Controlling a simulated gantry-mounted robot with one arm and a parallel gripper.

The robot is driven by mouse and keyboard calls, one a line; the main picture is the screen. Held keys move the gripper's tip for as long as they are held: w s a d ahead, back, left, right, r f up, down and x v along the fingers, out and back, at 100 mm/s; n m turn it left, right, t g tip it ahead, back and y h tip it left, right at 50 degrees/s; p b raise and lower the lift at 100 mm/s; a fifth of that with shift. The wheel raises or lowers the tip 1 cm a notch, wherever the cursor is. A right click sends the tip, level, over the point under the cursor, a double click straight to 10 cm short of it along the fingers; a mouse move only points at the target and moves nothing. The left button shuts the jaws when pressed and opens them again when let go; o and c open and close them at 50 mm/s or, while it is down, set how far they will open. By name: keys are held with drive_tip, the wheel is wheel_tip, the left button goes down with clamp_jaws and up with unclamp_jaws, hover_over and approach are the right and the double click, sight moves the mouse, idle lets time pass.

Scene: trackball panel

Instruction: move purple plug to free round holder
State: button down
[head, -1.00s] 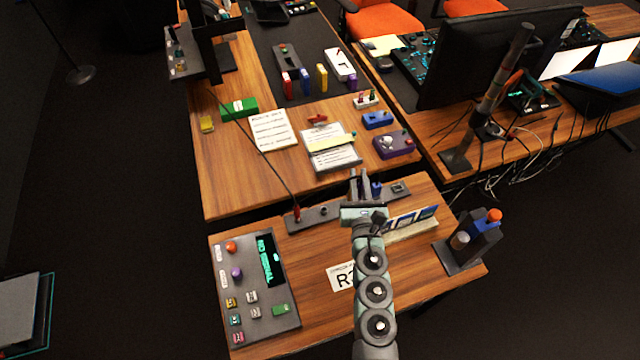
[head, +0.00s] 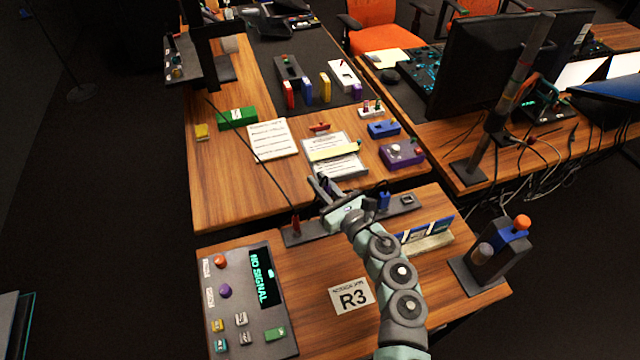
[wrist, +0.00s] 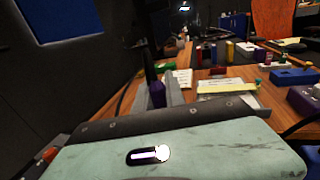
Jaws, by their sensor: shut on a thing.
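My gripper (head: 324,187) is shut on the purple plug, which shows upright between the fingers in the wrist view (wrist: 157,94). In the head view the plug is hidden by the gripper. The gripper is above the left to middle part of a dark holder strip (head: 300,236) along the back of the near desk. A red plug (head: 296,222) with a black cable stands at the strip's left end. A blue plug (head: 384,201) stands right of my gripper. A grey square-looking piece (head: 407,199) sits at the right end. My arm covers the middle, and I cannot see the free round holder.
A control panel (head: 240,320) with a "NO SIGNAL" screen lies at the left of the near desk. The cable rises left of my gripper.

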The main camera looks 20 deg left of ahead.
drive_tip(key=shift+b, duration=0.6)
wheel_tip(320, 180, down, 6)
drive_tip(key=b, duration=0.6)
drive_tip(key=shift+r, duration=0.15)
drive_tip(key=shift+b, duration=1.2)
idle(1.2)
drive_tip(key=shift+f+b, duration=1.7)
drive_tip(key=shift+b, duration=0.25)
drive_tip(key=c, duration=1.3)
unclamp_jaws()
drive_tip(key=shift+d, duration=0.1)
